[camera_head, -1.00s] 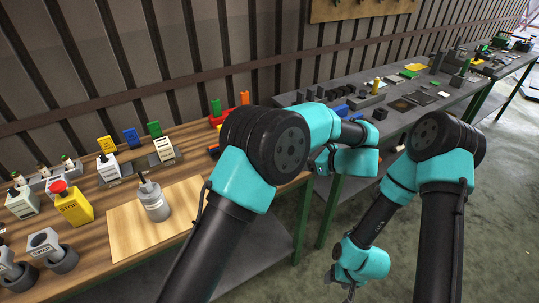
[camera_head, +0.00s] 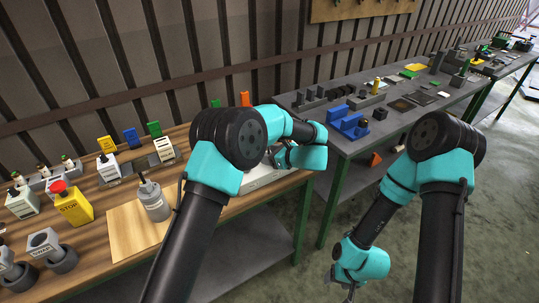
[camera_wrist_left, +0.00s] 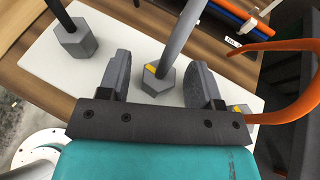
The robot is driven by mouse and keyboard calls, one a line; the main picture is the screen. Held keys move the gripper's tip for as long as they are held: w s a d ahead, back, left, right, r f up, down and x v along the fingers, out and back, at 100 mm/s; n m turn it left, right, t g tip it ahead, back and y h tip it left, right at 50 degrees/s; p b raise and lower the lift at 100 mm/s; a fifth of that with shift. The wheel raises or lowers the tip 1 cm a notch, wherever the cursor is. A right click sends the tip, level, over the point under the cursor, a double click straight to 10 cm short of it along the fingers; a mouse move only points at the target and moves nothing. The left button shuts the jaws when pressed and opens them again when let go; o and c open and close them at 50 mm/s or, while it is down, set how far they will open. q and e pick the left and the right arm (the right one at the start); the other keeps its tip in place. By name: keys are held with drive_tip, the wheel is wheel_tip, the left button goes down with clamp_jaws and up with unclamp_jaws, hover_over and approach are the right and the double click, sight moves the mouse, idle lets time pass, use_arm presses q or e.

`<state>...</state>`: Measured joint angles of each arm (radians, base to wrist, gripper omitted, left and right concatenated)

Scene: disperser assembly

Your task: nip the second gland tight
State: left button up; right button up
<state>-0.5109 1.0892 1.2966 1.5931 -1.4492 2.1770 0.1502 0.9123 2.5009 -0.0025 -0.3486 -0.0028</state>
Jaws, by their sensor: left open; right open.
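My left gripper (camera_wrist_left: 160,68) is open, with one finger on each side of this gland and visible gaps. A second grey hexagonal gland (camera_wrist_left: 76,42) with a dark cable stands outside the left finger. A grey part (camera_wrist_left: 240,109) with a yellow mark is partly hidden behind the right finger. In the head view my left gripper (camera_head: 283,157) is over the plate (camera_head: 262,179). My right gripper (camera_head: 350,288) is open and empty, low over the floor.
An orange cable (camera_wrist_left: 305,85) curves at the right of the left wrist view. A yellow stop-button box (camera_head: 73,205), a grey bottle (camera_head: 153,201) and a wooden board (camera_head: 125,232) are on the bench's left. A blue fixture (camera_head: 345,122) is on the grey bench.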

use_arm(q)
drive_tip(key=shift+w+a+f, duration=0.1)
drive_tip(key=shift+w+a, duration=0.05)
drive_tip(key=c, duration=0.9)
drive_tip(key=shift+c, duration=0.2)
drive_tip(key=shift+m+t, duration=0.3)
drive_tip(key=shift+t, duration=0.1)
drive_tip(key=m+t+h, duration=0.3)
drive_tip(key=m, duration=0.1)
drive_tip(key=shift+h, duration=0.4)
drive_tip(key=o, duration=0.9)
drive_tip(key=shift+o, duration=0.2)
